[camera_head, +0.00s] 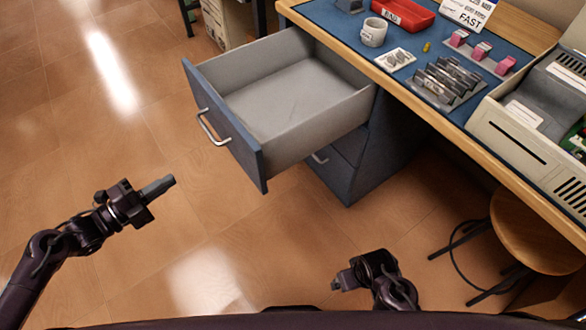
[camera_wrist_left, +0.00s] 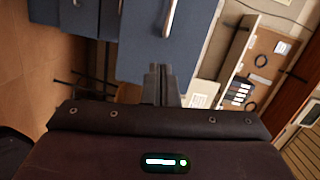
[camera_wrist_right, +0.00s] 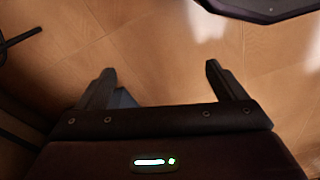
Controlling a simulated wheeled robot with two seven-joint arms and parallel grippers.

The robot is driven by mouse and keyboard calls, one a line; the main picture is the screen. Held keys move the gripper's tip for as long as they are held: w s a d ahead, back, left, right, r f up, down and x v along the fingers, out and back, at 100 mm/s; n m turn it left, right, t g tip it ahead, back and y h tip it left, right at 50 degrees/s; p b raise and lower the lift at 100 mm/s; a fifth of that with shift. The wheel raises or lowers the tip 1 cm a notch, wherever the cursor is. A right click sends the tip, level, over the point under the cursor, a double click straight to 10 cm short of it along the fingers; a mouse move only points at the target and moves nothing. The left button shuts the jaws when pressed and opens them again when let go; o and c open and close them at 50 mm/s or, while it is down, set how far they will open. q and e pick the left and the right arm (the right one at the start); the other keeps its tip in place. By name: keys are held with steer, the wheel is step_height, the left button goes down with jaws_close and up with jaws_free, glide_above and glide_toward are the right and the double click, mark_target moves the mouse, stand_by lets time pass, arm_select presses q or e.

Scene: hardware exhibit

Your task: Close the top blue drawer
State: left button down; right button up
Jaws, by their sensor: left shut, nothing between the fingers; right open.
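The top blue drawer (camera_head: 225,135) is pulled far out from under the wooden desk. Its grey inside is empty, and its blue front with a silver handle (camera_head: 211,128) faces left. My left gripper (camera_head: 172,182) is shut and empty, left of and below the drawer front, apart from it. In the left wrist view its closed fingers (camera_wrist_left: 161,84) appear in front of a blue panel (camera_wrist_left: 160,45) with a silver handle.
Below the open drawer is another blue drawer (camera_head: 335,165), which looks shut. A round stool (camera_head: 540,232) stands at the right. The floor left of the drawer is clear.

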arm_select(q)
steer(key=s+d+r+m+g+h+b, duration=0.1)
steer(key=d+r+m+g+h, duration=0.1)
steer(key=d+m, duration=0.1)
glide_toward(240, 147)
steer(key=x, duration=0.6)
steer(key=shift+d, duration=0.1)
steer(key=shift+w+d, duration=0.25)
steer(key=shift+d, duration=0.05)
arm_select(e)
steer(key=shift+d+r, duration=0.2)
steer(key=shift+r, duration=0.4)
steer(key=shift+d+r, duration=0.15)
steer(key=shift+r, duration=0.45)
